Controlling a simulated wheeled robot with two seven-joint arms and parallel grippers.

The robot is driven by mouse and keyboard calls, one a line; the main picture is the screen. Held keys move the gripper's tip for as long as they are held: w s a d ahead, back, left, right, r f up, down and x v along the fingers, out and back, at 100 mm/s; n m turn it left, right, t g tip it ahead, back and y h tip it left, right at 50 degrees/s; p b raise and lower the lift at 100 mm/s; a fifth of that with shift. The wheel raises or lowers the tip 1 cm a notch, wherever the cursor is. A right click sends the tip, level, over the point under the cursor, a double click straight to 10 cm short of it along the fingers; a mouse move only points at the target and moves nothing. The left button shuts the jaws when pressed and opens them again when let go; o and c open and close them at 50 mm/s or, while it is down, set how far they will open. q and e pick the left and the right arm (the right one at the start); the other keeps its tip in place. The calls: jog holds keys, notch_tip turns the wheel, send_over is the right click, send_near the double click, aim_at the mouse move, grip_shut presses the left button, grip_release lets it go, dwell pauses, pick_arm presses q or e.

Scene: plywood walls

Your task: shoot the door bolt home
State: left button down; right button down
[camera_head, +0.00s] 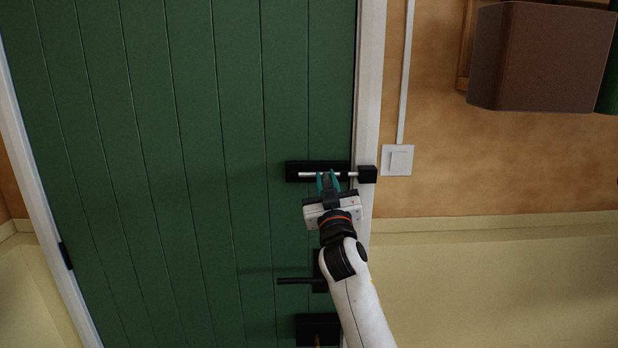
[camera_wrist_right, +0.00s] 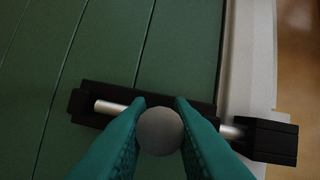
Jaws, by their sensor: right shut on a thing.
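The green plank door (camera_head: 180,130) stands closed in its pale frame. A black bolt plate (camera_head: 293,169) with a silver bolt rod (camera_head: 308,174) lies across the door's right edge. A black keeper block (camera_head: 367,174) sits on the frame to its right. In the wrist view the rod (camera_wrist_right: 110,107) runs level, and its right end reaches the keeper (camera_wrist_right: 268,140); how deep it goes inside is hidden. My right gripper (camera_head: 328,182) is shut on the round bolt knob (camera_wrist_right: 160,131), between its teal fingers. My left gripper is not in view.
A black door handle (camera_head: 295,281) and a black lock box (camera_head: 318,328) sit below the bolt. A white switch (camera_head: 398,160) is on the wall right of the frame. A brown box-like thing (camera_head: 540,55) juts out at upper right.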

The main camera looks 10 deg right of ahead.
jog(key=shift+s+d, duration=0.1)
jog(key=shift+d, duration=0.35)
jog(key=shift+a, duration=0.15)
jog(key=c, duration=1.5)
grip_release()
jog(key=shift+o, duration=1)
jog(key=shift+d, duration=0.3)
jog(key=shift+a, duration=0.15)
